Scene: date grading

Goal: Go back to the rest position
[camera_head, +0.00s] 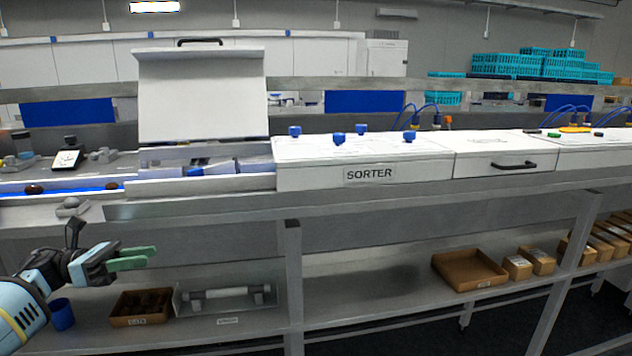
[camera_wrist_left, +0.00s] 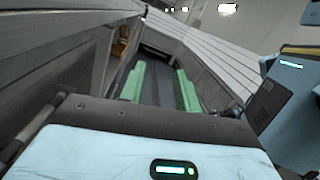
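My left gripper (camera_head: 133,259) is in the lower left of the head view, in front of the sorter bench and below its top edge. Its two green fingers are apart with nothing between them. The left wrist view also shows the green fingers (camera_wrist_left: 160,88) apart and empty, with the bench side to their left and the dark floor beyond. My right gripper is not in the head view. Part of another pale blue arm of mine shows at the right of the left wrist view.
The white sorter (camera_head: 368,172) stands on the bench, its lid (camera_head: 202,95) raised at the left. Dark dates lie on the lit belt (camera_head: 75,188). The lower shelf holds a brown tray (camera_head: 141,321), a blue cup (camera_head: 62,314) and an open cardboard box (camera_head: 469,283). The shelf middle is clear.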

